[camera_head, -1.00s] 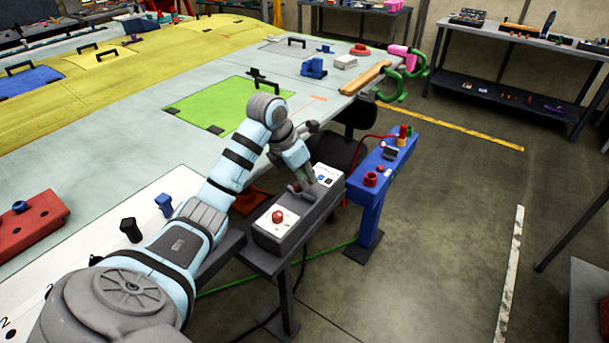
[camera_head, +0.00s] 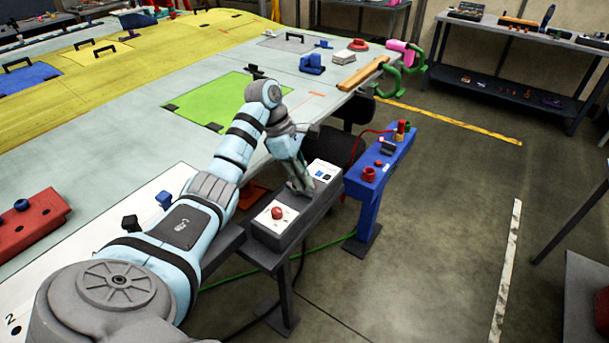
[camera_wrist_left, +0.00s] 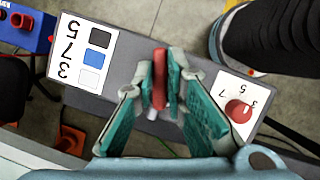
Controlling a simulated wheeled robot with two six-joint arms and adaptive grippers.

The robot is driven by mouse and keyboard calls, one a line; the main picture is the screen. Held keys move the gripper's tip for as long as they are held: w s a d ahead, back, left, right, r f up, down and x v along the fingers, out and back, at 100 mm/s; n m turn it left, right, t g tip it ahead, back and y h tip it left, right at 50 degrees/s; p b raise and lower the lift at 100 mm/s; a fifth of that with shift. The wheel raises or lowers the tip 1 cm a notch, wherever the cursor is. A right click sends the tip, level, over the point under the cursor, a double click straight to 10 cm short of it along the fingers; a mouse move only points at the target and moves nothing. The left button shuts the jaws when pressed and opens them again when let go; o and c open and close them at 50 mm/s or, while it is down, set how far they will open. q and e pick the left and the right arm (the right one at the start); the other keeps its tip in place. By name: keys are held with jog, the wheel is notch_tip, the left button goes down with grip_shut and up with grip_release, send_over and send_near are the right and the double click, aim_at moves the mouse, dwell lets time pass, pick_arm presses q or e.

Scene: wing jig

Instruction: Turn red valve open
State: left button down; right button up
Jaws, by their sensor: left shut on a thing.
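A grey control box (camera_head: 260,235) stands on a dark stand beside the large table. In the left wrist view, my left gripper (camera_wrist_left: 160,85) is shut on a red upright handle (camera_wrist_left: 159,78), which appears to be the red valve, on the middle of the box. My left gripper (camera_head: 302,187) also shows in the head view, reaching down onto the box; it hides the handle there. A round red knob (camera_head: 277,213) sits on a white numbered plate at the near end of the box and is apart from the fingers. My right gripper is not in view.
A white panel (camera_head: 322,171) with blue and black squares is at the box's far end. A blue stand (camera_head: 372,200) with red fittings stands to the right. The large table (camera_head: 280,140) lies left of the box.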

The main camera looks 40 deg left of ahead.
pick_arm(q)
jog(key=shift+s+r+m+g+p, duration=0.15)
jog(key=shift+m+g+p, duration=0.2)
jog(key=shift+m, duration=0.65)
jog(key=shift+s+f+m+g+p, duration=0.1)
jog(key=shift+m+g+p, duration=0.2)
jog(key=shift+m, duration=0.7)
jog(key=c, duration=1.6)
grip_release()
jog(key=shift+h, duration=0.3)
jog(key=shift+c, duration=0.2)
